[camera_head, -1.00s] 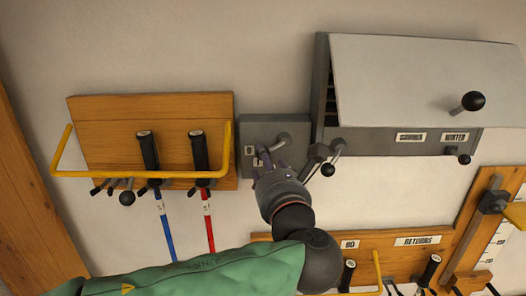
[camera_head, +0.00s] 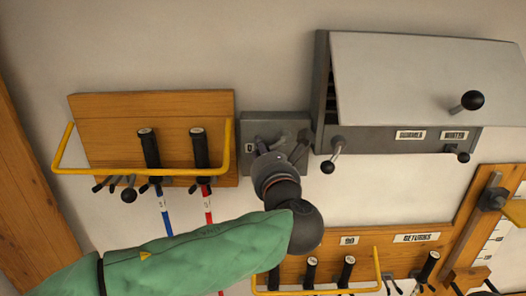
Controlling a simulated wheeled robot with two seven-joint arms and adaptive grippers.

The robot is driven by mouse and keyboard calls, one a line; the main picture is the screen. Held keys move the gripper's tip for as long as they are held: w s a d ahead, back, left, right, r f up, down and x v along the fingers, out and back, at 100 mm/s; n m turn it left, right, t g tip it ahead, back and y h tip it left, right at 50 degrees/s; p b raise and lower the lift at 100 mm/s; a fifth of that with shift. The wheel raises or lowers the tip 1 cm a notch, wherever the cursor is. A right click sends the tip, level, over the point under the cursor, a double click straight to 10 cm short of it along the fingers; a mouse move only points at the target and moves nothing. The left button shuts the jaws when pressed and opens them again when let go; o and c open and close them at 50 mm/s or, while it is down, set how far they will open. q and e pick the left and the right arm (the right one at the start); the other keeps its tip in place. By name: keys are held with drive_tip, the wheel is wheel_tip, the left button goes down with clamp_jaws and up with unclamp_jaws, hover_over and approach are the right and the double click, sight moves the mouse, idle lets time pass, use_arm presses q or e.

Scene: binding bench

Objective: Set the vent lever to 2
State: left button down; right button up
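A small grey plate (camera_head: 254,121) is on the wall between the wooden tool rack and the large grey hood. A label reading 0 (camera_head: 249,147) shows on its lower left; any other number is hidden behind my gripper. My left gripper (camera_head: 282,145) is in front of the plate's lower part, with its fingers apart. They cover most of the lever there, so I cannot tell whether they touch it or where it points. My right gripper is not in view.
The grey hood (camera_head: 425,80) has a black-knobbed lever (camera_head: 328,167) at its lower left, close to my gripper, and SUMMER and WINTER labels. A wooden rack (camera_head: 150,115) with a yellow rail (camera_head: 95,172) stands left. A RETURNS board (camera_head: 380,255) is below.

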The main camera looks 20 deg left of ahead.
use_arm(q)
drive_tip(key=shift+d+f+n+b, duration=0.25)
drive_tip(key=shift+f+n+b, duration=0.3)
drive_tip(key=shift+n+b, duration=0.55)
drive_tip(key=shift+w+d+f+n+g+h+b, duration=0.15)
drive_tip(key=shift+d+f+n+g+h+b, duration=0.2)
drive_tip(key=shift+n+b, duration=0.6)
drive_tip(key=shift+w+d+f+n+g+h+b, duration=0.1)
drive_tip(key=shift+w+d+f+n+h+b, duration=0.3)
drive_tip(key=shift+n, duration=0.9)
drive_tip(key=shift+s+d+f+n+g+h+b, duration=0.2)
drive_tip(key=shift+d+n+b, duration=0.35)
drive_tip(key=shift+n+b, duration=0.45)
drive_tip(key=shift+w+n, duration=0.1)
drive_tip(key=shift+n, duration=0.15)
drive_tip(key=c, duration=0.9)
unclamp_jaws()
drive_tip(key=shift+c, duration=0.2)
